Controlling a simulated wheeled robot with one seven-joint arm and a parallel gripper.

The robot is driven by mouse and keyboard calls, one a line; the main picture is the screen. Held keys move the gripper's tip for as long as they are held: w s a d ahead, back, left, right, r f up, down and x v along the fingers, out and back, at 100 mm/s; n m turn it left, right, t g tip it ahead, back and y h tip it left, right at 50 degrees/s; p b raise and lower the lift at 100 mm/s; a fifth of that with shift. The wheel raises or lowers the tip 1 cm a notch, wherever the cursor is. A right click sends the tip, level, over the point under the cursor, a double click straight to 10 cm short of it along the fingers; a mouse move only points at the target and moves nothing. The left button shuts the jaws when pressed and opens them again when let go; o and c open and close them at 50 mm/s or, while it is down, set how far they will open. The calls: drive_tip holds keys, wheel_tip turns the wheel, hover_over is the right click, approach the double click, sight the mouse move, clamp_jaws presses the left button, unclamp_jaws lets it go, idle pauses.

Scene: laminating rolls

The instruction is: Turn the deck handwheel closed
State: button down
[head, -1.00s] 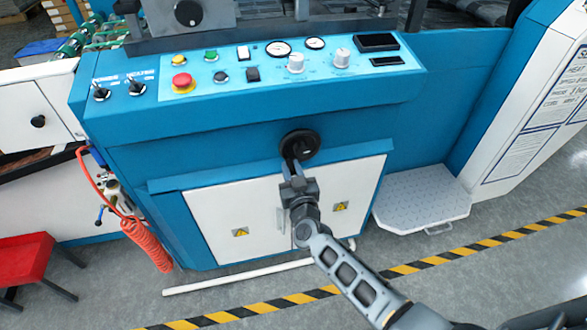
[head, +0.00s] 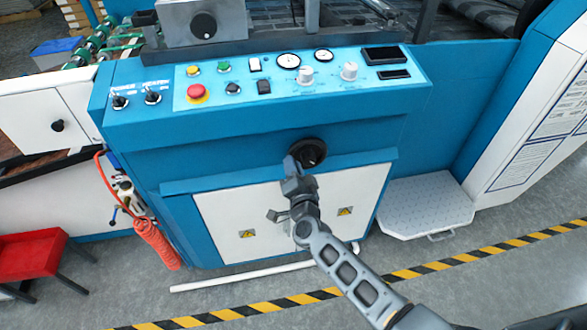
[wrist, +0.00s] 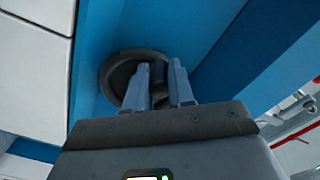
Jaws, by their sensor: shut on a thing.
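The deck handwheel (head: 315,147) is a small black wheel on the blue front of the machine, below the control panel. My gripper (head: 292,167) reaches up to its lower left side, with its fingers at the rim. In the wrist view, the dark handwheel (wrist: 113,78) lies behind and left of the two grey fingers. My gripper (wrist: 162,82) is shut on a dark part of the handwheel between the fingers, seemingly its grip. The fingers hide part of the wheel, so its exact turn angle cannot be told.
The control panel (head: 220,88) with a red button, switches and dials is above the wheel. White cabinet doors (head: 245,210) are below it. A step plate (head: 425,200) stands at right, an orange coiled hose (head: 157,243) and a red stool (head: 30,256) at left.

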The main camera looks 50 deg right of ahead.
drive_tip(key=shift+s+d+r+m, duration=0.1)
drive_tip(key=shift+r+m, duration=0.3)
drive_tip(key=shift+m, duration=0.45)
drive_tip(key=shift+s+d+r+m, duration=0.1)
drive_tip(key=shift+r+m, duration=0.25)
drive_tip(key=shift+m, duration=0.5)
drive_tip(key=c, duration=1)
unclamp_jaws()
drive_tip(key=shift+o, duration=0.2)
drive_tip(key=p+v, duration=0.1)
drive_tip(key=v, duration=0.6)
drive_tip(key=shift+s+a, duration=0.25)
drive_tip(key=shift+s, duration=0.05)
